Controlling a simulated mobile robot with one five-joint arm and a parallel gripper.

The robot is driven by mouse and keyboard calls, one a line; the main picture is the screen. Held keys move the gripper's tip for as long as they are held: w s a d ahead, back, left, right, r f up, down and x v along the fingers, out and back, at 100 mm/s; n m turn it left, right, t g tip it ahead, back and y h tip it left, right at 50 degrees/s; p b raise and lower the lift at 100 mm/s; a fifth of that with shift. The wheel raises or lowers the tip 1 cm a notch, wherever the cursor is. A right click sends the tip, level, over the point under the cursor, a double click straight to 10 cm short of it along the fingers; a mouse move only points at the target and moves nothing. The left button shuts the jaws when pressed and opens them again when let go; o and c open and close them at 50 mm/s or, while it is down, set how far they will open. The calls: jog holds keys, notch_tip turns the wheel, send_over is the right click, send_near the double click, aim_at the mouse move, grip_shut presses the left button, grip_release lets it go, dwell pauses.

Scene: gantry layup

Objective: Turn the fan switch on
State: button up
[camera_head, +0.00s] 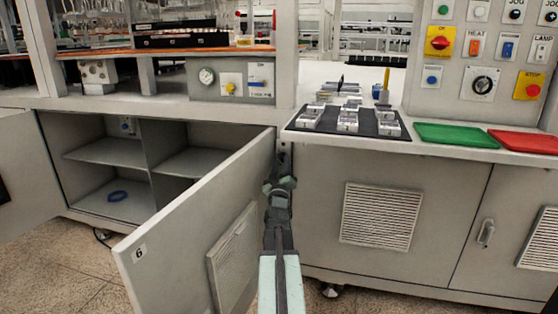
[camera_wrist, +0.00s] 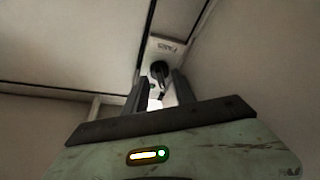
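In the wrist view, a black knob or switch (camera_wrist: 159,70) sits on a pale narrow plate with a small label I cannot read clearly. I cannot tell for sure that it is the fan switch. My gripper (camera_wrist: 159,92) is open, its two dark fingers apart, with the knob seen between and beyond the fingertips. I cannot tell whether they touch it. In the head view my gripper (camera_head: 281,172) is at the cabinet front, below the worktop edge, by the open door's far edge. The switch is hard to make out there.
An open cabinet door (camera_head: 190,235) marked 6 stands just left of my arm. A vented panel (camera_head: 381,216) is to the right. Above it are a dark tray of metal parts (camera_head: 360,127), green (camera_head: 457,135) and red (camera_head: 525,141) trays, and a control panel (camera_head: 455,75).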

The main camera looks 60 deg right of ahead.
jog(key=shift+w+d+r, duration=0.1)
jog(key=shift+w+d, duration=0.05)
jog(key=shift+d, duration=0.15)
jog(key=shift+c, duration=0.3)
